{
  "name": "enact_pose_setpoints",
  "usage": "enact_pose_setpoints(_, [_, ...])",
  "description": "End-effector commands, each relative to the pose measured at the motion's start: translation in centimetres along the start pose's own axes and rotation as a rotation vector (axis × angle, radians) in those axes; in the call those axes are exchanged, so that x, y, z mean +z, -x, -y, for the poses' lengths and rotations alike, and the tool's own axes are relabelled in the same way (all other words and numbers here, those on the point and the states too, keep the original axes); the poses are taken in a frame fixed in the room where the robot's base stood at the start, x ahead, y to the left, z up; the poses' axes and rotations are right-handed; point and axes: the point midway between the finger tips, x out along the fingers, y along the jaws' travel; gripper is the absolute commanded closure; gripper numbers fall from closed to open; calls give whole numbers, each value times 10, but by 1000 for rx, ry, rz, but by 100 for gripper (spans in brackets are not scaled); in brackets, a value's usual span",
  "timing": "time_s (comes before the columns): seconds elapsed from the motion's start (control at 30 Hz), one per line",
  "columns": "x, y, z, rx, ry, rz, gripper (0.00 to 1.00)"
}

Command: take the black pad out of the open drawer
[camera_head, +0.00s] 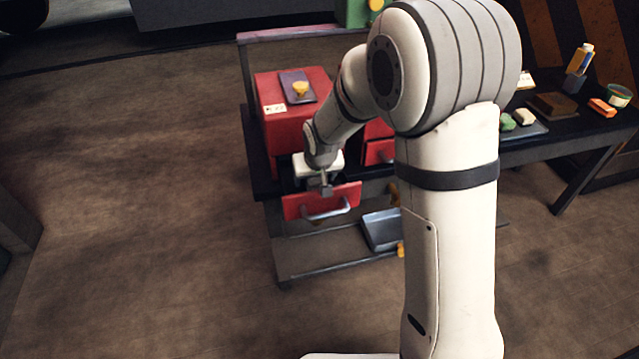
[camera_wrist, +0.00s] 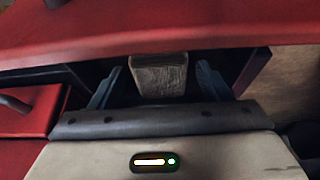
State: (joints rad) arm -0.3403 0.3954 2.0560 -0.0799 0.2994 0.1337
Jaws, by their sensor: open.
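The open red drawer (camera_head: 300,207) sticks out of the red cabinet (camera_head: 290,130), with a silver handle on its front. My gripper (camera_head: 325,184) is over the drawer opening, pointing down. In the wrist view, my gripper (camera_wrist: 160,70) is open, with one dark finger on each side of a grey-brown block (camera_wrist: 160,78). This block is probably the pad, though it looks more grey-brown than black here. The fingers look apart from its sides. My wrist and gripper hide the drawer's inside in the head view.
On the cabinet top lies a dark plate (camera_head: 297,84) with a yellow knob. Another red drawer (camera_head: 379,152) is beside the open one. A grey tray (camera_head: 382,231) is on the lower shelf. Small blocks lie on the black bench at right. The floor at left is clear.

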Motion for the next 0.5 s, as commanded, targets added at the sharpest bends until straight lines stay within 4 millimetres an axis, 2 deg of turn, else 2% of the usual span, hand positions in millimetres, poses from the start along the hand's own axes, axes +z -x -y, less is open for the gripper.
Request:
enact_pose_setpoints(0.27, [0, -4, 0, 0, 0, -1, 29])
enact_pose_setpoints(0.5, [0, -4, 0, 0, 0, 0, 48])
